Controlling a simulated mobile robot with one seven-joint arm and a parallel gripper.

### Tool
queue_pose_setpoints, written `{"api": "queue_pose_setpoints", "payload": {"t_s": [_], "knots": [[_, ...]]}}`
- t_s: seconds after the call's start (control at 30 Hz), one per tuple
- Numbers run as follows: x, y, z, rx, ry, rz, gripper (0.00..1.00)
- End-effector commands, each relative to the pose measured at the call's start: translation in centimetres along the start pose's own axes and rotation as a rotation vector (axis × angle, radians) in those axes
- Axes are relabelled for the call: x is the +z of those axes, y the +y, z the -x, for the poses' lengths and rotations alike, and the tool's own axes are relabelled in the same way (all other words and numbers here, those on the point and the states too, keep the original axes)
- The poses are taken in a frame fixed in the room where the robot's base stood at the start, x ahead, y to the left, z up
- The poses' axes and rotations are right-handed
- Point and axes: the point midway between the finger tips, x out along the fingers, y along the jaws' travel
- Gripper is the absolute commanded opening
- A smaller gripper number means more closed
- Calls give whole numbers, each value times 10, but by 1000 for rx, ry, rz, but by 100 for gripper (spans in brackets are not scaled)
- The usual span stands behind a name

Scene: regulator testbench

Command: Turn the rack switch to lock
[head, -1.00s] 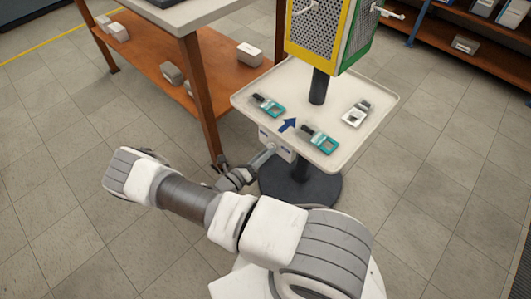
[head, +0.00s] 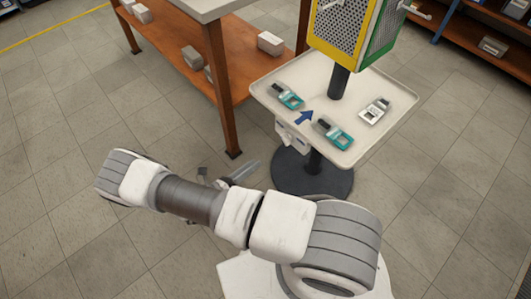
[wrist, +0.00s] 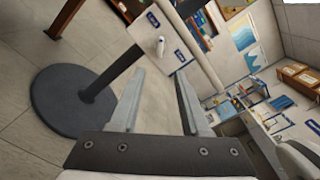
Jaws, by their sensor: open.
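The rack switch shows in the wrist view as a white lever-like knob (wrist: 160,47) on a pale panel under the tray. In the head view I see its white box (head: 291,136) below the near left edge of the tray; the knob is too small to make out there. My gripper (wrist: 160,97) is open and empty, its two fingers pointing toward the panel with a gap between. In the head view my gripper (head: 240,172) is low, to the left of the stand and apart from the box.
The cream tray (head: 348,75) carries several small devices and a blue arrow. Its post stands on a round dark base (head: 311,178). A wooden workbench (head: 222,85) stands to the left, a leg near my gripper. The floor at left is clear.

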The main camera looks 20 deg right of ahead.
Motion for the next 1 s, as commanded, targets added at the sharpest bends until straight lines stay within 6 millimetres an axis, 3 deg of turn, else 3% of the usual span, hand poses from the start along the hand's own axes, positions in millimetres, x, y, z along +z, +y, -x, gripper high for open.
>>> {"api": "queue_pose_setpoints", "payload": {"t_s": [0.1,0.3,1.0], "knots": [[0,0,22,2,0,-1,46],[0,0,40,1,1,1,46],[4,-2,43,-2,18,-16,46]]}}
